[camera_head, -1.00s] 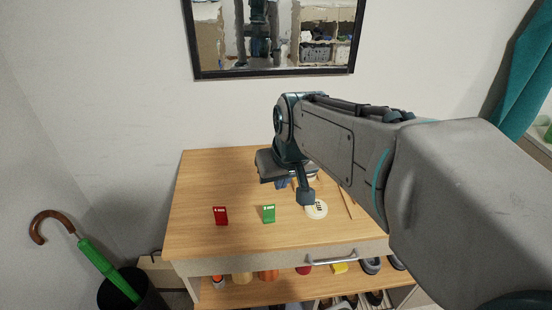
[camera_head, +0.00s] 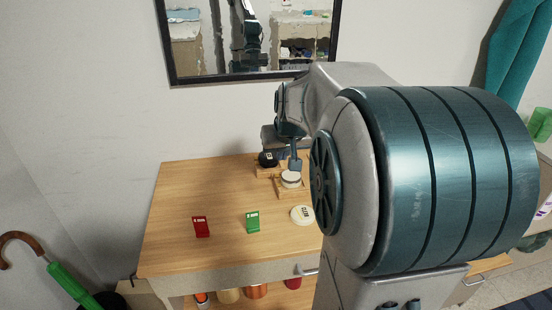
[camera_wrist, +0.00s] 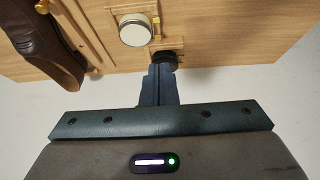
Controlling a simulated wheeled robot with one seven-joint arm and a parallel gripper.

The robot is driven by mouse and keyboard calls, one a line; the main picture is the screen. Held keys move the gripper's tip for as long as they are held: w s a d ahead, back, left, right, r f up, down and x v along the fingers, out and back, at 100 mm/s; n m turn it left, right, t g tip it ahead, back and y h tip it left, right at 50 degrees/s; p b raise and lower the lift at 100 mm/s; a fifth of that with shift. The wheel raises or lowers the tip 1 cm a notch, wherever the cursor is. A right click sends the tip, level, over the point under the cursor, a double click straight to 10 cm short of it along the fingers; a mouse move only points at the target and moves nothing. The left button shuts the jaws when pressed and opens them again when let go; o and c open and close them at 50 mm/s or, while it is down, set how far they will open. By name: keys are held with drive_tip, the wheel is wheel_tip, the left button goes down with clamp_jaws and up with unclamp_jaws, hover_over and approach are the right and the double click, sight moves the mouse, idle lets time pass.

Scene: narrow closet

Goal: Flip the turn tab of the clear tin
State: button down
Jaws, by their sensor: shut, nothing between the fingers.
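The clear tin (camera_head: 291,178), pale-topped with a metallic rim, sits on a small wooden base near the back of the table. In the wrist view the clear tin (camera_wrist: 132,32) is upper left of my fingertips, with brass-coloured bits beside it that may be its tab. A dark tin (camera_head: 268,160) stands behind it on another base; it also shows in the wrist view (camera_wrist: 168,58), partly covered by my fingers. My gripper (camera_head: 295,171) is shut and empty, its fingertips close to both tins. Contact cannot be told.
A red card stand (camera_head: 201,227), a green card stand (camera_head: 252,222) and a round pale disc (camera_head: 302,215) stand toward the front. A brown leather item (camera_wrist: 40,45) lies left in the wrist view. A framed mirror (camera_head: 250,40) hangs behind. The table's left side is clear.

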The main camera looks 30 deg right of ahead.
sight(276, 175)
drive_tip(key=x, duration=1.2)
drive_tip(key=shift+w+d+f, duration=0.2)
drive_tip(key=shift+w+f, duration=0.05)
drive_tip(key=shift+p, duration=0.3)
